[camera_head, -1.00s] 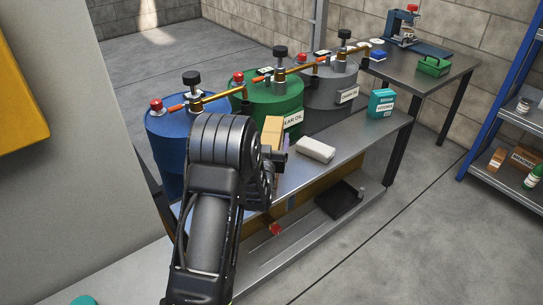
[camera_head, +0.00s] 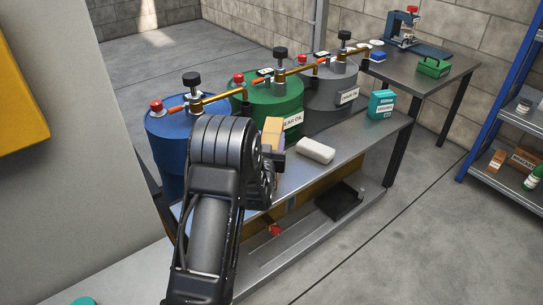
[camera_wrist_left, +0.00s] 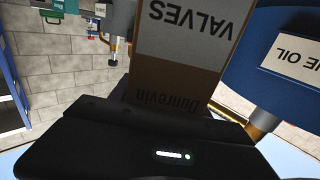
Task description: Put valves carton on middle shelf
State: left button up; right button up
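The valves carton (camera_wrist_left: 188,50) is tan with a white panel reading VALVES, upside down in the left wrist view, just beyond the dark gripper body. In the head view its tan top (camera_head: 272,131) shows at the bench, partly behind my left gripper (camera_head: 277,160). A dark gripper part sits against or very near the carton's right side. The fingertips are mostly hidden, so I cannot tell whether they grip it. The blue-framed rack (camera_head: 513,78) stands at the right edge with two shelf levels in sight; I cannot tell which is the middle shelf (camera_head: 503,190). My right gripper is out of view.
Blue (camera_head: 170,150), green (camera_head: 272,98) and grey (camera_head: 330,95) drums with pumps stand behind the metal bench (camera_head: 335,175). The rack holds cartons and bottles. Floor between bench and rack is clear.

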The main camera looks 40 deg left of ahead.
pick_arm(q)
grip_shut()
dwell(0.3)
jog(key=shift+r, duration=0.1)
jog(key=shift+r, duration=0.15)
notch_tip(320, 180, up, 10)
jog(key=shift+f+p, duration=0.1)
jog(key=shift+p, duration=1.1)
